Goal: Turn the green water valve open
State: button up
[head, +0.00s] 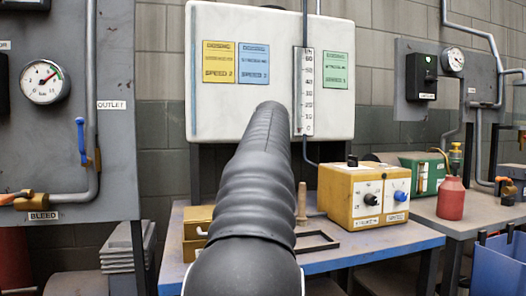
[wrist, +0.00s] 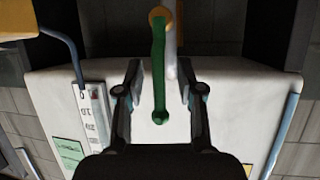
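The green water valve's handle (wrist: 159,80) is a long straight green lever in the wrist view. It runs from an orange-yellow fitting (wrist: 160,16) at the top down to a rounded green end between my fingers. My gripper (wrist: 161,84) is open, with one finger on each side of the lever. White background shows between the lever and both fingers, so I see no contact. Whether the lever's depth matches the fingertips, I cannot tell. In the head view my dark arm covers the middle, and neither the green valve nor my gripper shows there.
A white board (head: 229,121) with a scale (head: 303,92) stands behind my arm. A yellow control box (head: 345,197) sits on the blue-edged table (head: 385,242). A blue lever (head: 81,139) is on the left panel. A red bottle (head: 451,200) is on the right bench.

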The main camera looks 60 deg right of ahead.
jog(key=v, duration=1.2)
dwell(0.5)
